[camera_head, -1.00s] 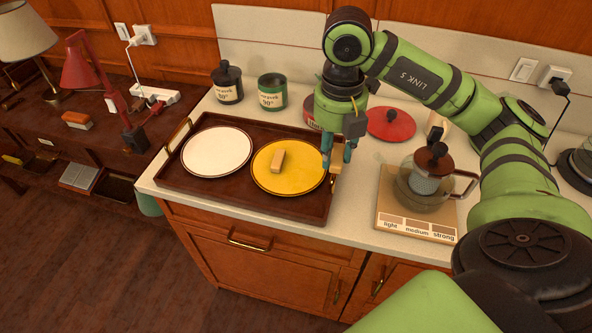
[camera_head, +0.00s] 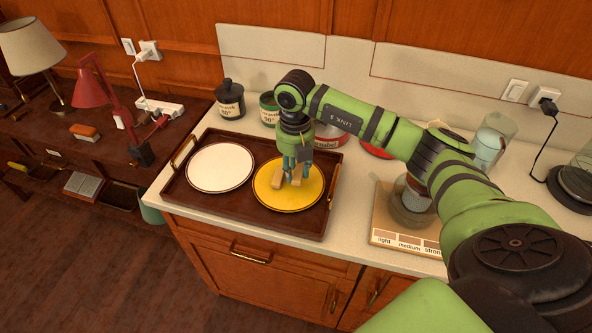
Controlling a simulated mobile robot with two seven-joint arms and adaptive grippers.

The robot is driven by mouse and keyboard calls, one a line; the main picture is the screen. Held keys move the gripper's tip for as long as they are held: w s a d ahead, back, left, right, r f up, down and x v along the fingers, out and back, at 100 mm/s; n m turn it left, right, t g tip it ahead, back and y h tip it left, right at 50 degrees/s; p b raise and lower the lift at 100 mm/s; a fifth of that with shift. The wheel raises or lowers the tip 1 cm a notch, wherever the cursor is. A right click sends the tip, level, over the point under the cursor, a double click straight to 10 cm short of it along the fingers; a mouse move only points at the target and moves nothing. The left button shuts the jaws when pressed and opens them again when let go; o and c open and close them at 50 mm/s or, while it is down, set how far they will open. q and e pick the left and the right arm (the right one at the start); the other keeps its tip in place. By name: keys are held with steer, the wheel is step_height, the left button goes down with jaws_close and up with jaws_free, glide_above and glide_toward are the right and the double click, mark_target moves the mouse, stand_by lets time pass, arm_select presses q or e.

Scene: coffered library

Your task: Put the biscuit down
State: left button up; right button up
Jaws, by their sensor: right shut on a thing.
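My right gripper (camera_head: 296,168) points down over the yellow plate (camera_head: 288,203) and is shut on a tan biscuit (camera_head: 296,178). The held biscuit is at or just above the plate; I cannot tell whether it touches. A second tan biscuit (camera_head: 278,181) lies on the yellow plate just left of the held one. The fingers partly cover the held biscuit. The yellow plate sits on the right side of a dark wooden tray (camera_head: 240,211). My left gripper is not in view.
A bare white plate (camera_head: 220,167) fills the tray's left side. Canisters (camera_head: 230,101) stand behind the tray. A glass coffee pot (camera_head: 410,204) stands on a labelled board (camera_head: 384,222) to the right, partly behind my arm. A red lid (camera_head: 376,150) lies behind it.

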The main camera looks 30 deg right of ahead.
mark_target(295, 171)
step_height(295, 171, down, 2)
steer(key=shift+p, duration=0.3)
steer(key=shift+f, duration=0.15)
steer(key=shift+f, duration=0.1)
steer(key=o, duration=0.4)
steer(key=shift+f, duration=0.1)
steer(key=o, duration=0.4)
steer(key=shift+o, duration=0.2)
steer(key=shift+r, duration=0.2)
step_height(295, 171, up, 11)
steer(key=b, duration=0.3)
steer(key=shift+b, duration=0.35)
steer(key=shift+r, duration=0.55)
